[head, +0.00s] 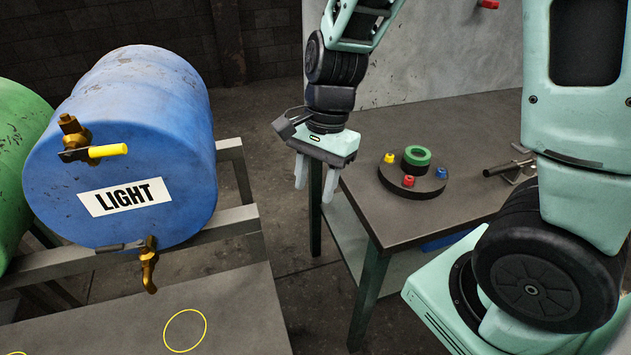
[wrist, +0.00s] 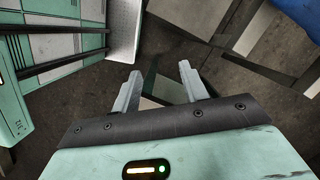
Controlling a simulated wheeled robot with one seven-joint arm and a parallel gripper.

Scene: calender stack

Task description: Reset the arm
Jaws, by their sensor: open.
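My gripper (head: 315,172) hangs from my arm near the middle of the head view, pointing down. Its two pale fingers are apart with nothing between them. It is beside the left edge of the workbench and to the right of the blue drum. In the wrist view my gripper (wrist: 160,85) shows both fingers spread over the dark floor, with nothing touching them.
A blue drum (head: 150,110) labelled LIGHT, with brass taps, lies on a metal rack (head: 236,222) at left. A workbench (head: 390,235) holds a dark round base (head: 411,187) with a green ring (head: 417,156) and red, yellow and blue pieces. Open floor lies between.

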